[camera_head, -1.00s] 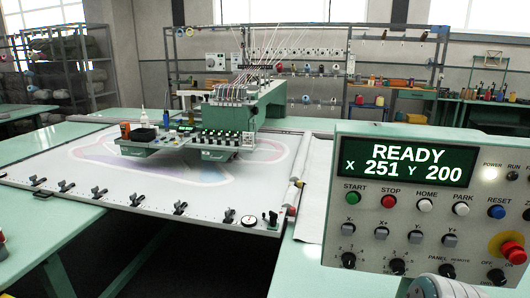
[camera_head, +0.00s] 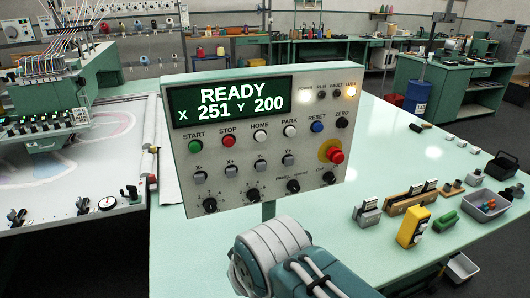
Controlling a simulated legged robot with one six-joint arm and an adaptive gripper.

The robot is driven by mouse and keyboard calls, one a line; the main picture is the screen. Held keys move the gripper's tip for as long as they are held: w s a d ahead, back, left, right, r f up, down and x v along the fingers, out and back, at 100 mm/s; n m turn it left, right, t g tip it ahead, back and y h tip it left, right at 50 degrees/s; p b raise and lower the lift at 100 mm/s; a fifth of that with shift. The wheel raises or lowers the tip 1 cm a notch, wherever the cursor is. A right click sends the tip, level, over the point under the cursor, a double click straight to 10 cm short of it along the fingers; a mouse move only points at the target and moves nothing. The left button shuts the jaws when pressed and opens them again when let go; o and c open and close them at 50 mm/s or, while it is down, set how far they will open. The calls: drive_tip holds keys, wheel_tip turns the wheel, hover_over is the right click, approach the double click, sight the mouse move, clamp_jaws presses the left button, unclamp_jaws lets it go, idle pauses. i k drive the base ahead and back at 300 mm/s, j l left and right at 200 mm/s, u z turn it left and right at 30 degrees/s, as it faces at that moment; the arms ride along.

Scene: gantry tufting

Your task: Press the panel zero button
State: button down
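The control panel (camera_head: 325,85) stands in the middle of the view, its screen (camera_head: 230,103) reading READY, X 251 Y 200. The black ZERO button (camera_head: 341,123) is at the right end of the top button row, right of the blue RESET button (camera_head: 317,126). The red emergency stop knob (camera_head: 335,156) on its yellow base sits just below ZERO. Part of my white and teal arm shows at the bottom centre, below the panel. My gripper is not visible in this view.
The green table (camera_head: 420,180) extends right of the panel. A yellow device (camera_head: 412,228), metal blocks (camera_head: 366,213) and a grey bin (camera_head: 486,205) lie on its right side. The tufting frame (camera_head: 60,205) is at the left. The table behind the panel's right side is mostly clear.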

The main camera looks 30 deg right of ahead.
sight(343, 124)
drive_tip(key=k+j+z, duration=0.1)
drive_tip(key=z, duration=1.35)
